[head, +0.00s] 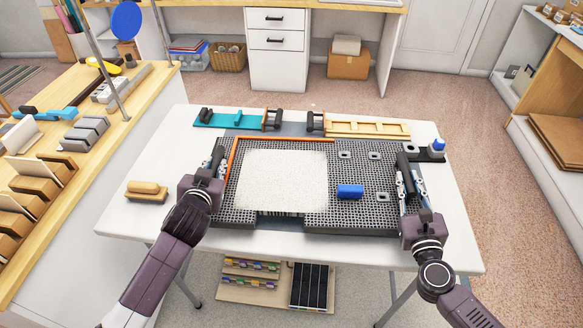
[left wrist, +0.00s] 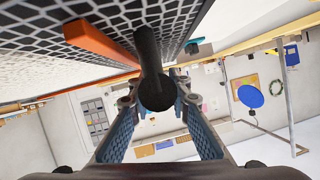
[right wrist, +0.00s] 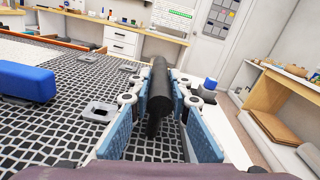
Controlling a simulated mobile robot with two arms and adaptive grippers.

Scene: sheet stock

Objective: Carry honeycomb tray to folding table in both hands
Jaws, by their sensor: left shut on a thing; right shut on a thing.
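The dark honeycomb tray (head: 375,212) is at the white folding table (head: 130,215), over the middle of its top. I cannot tell whether it rests on the top or hangs just above it. A pale speckled sheet (head: 285,180), a blue block (head: 350,191) and an orange edge strip (head: 285,139) are on the tray. My left gripper (head: 217,165) is shut on the tray's left black handle (left wrist: 150,60). My right gripper (head: 405,178) is shut on its right black handle (right wrist: 159,92).
A tan brush-like block (head: 146,190) lies left of the tray. A teal tool (head: 230,118) and a wooden frame (head: 368,128) lie along the table's back. A blue-capped item (head: 438,146) stands at the back right corner. A wooden workbench (head: 75,180) adjoins on the left.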

